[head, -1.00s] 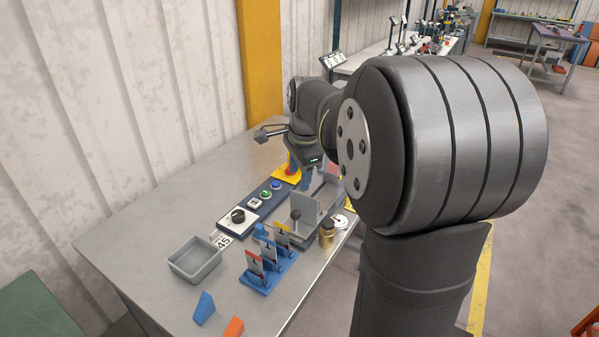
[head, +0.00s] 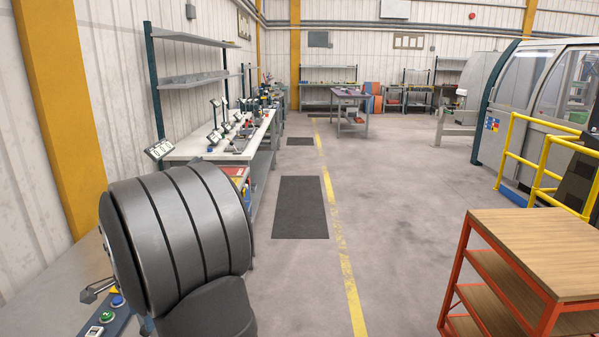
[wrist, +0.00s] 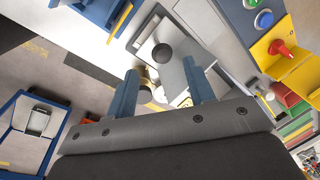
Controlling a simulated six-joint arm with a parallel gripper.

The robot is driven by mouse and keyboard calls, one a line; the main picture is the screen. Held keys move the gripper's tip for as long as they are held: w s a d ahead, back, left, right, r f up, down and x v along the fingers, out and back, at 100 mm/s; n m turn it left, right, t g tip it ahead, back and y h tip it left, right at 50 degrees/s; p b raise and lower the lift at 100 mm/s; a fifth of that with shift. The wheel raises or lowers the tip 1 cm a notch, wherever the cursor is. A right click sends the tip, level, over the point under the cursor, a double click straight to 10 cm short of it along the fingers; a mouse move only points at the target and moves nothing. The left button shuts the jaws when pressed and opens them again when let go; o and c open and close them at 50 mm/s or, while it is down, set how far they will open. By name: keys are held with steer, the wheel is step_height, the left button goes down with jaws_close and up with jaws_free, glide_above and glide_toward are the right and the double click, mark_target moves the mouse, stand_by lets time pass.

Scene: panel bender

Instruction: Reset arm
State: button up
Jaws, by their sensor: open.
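My gripper (wrist: 165,92) shows in the wrist view with its two blue fingers apart and nothing between them. Beyond the fingers is a grey metal fixture with an upright plate and a dark round knob (wrist: 162,53). A brass-coloured piece (wrist: 146,92) lies behind the fingers, partly hidden by the left one. In the head view my arm covers the lower left, and the gripper is hidden behind it.
The wrist view shows a blue button (wrist: 264,19) and a red knob on a yellow base (wrist: 280,49). In the head view, a green button (head: 107,316) is on the bench at lower left. A wooden-topped orange rack (head: 540,250) stands right; the floor between is clear.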

steer(key=f, duration=0.4)
steer(key=w+a+f, duration=0.1)
steer(key=f, duration=0.2)
steer(key=shift+a+f, duration=0.1)
steer(key=shift+w, duration=0.15)
steer(key=shift+s+r, duration=0.25)
steer(key=shift+r, duration=0.25)
step_height(320, 180, up, 16)
steer(key=s+d, duration=0.2)
steer(key=shift+d+r, duration=0.15)
steer(key=shift+d, duration=0.25)
